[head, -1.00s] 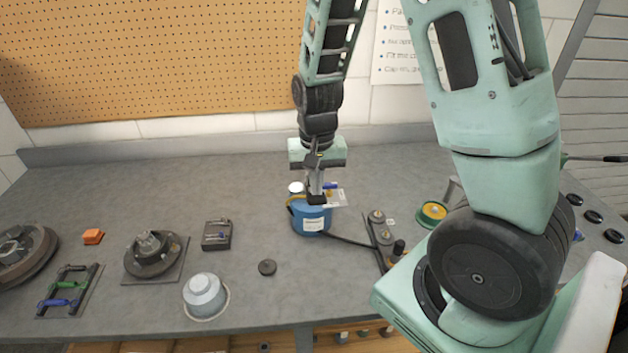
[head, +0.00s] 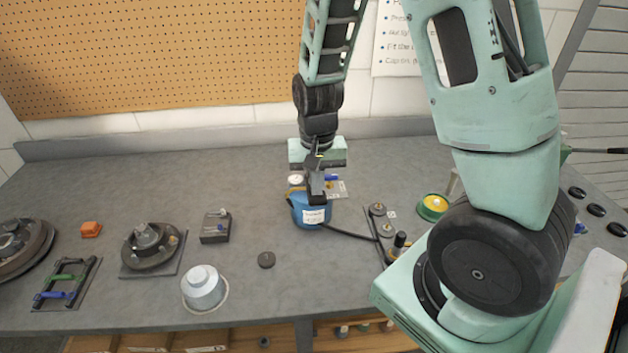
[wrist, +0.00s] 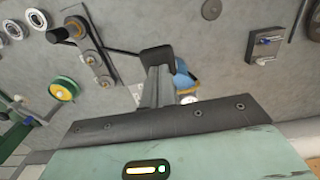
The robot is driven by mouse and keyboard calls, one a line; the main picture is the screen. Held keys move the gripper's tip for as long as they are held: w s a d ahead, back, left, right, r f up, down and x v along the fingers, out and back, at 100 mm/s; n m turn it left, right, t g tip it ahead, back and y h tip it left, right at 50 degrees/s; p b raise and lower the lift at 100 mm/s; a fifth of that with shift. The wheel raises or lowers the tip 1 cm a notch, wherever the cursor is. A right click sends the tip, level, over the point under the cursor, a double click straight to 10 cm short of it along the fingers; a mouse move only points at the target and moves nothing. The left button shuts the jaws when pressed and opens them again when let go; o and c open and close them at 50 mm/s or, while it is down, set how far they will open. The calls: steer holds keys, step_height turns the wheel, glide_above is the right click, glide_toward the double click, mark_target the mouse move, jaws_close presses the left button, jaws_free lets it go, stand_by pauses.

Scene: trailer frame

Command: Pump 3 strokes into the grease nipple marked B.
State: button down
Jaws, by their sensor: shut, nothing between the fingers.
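A blue canister (head: 310,215) with a white label stands on the bench, with a dark hose (head: 350,236) running right from it. My gripper (head: 316,196) points down, shut and empty, over the canister's top and hides part of it. Whether the fingertips touch it I cannot tell. In the wrist view my gripper (wrist: 157,56) covers much of the blue canister (wrist: 183,78). A dark plate with round fittings (head: 378,209) lies right of the canister, near the hose's end. No letter B is readable, so I cannot tell which nipple carries it.
A white dial (head: 295,180) and a small plate with a blue part (head: 336,187) are close behind the canister. A yellow-green round part (head: 433,206) stands at right. A grey pot (head: 203,288), black puck (head: 266,260) and hub (head: 152,246) are left. The back-left bench is clear.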

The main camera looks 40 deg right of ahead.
mark_target(317, 199)
steer(key=shift+s+f, duration=0.1)
steer(key=shift+f, duration=0.1)
steer(key=shift+s+a+f+b, duration=0.1)
steer(key=shift+f+b, duration=0.8)
steer(key=shift+f, duration=0.2)
steer(key=shift+f+b, duration=0.8)
steer(key=shift+f, duration=0.25)
steer(key=shift+r, duration=0.1)
steer(key=r+p, duration=0.6)
steer(key=shift+w+d+r, duration=0.25)
steer(key=shift+w+r, duration=0.1)
steer(key=shift+w, duration=0.05)
